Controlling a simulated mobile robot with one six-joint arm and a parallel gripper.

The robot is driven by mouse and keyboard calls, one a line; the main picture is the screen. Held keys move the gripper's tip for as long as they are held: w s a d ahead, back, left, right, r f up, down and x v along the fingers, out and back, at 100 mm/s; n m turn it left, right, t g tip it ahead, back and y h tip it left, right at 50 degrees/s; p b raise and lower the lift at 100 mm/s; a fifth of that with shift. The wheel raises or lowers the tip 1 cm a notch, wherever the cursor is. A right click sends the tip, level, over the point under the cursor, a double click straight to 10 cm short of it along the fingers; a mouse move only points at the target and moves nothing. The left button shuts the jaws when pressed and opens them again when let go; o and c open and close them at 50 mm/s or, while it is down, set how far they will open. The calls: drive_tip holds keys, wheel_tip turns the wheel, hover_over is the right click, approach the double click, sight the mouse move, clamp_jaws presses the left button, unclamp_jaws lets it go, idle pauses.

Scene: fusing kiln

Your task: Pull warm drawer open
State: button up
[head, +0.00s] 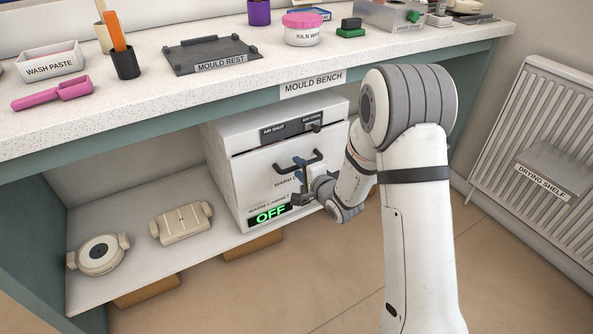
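The warm cabinet (225,165) is a white box on the shelf under the mould bench. The warm drawer (255,168) is in its front, with a dark bar handle (284,167); its label is partly hidden by my arm. The drawer front looks flush with the cabinet. My gripper (301,170) is right at the handle's right part, in front of the drawer. Its fingers are small and overlap the handle, so I cannot tell whether they are closed on it. A green OFF display (271,214) shows below the drawer.
Above the drawer is a panel with an air slider (314,127). The bench top (150,110) overhangs the cabinet. Two cream moulds lie on the shelf (140,258) to the left. A drying shelf (556,170) is on the radiator at right. The floor (330,275) before the cabinet is clear.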

drive_tip(key=shift+x, duration=0.85)
drive_tip(key=shift+c, duration=0.4)
clamp_jaws()
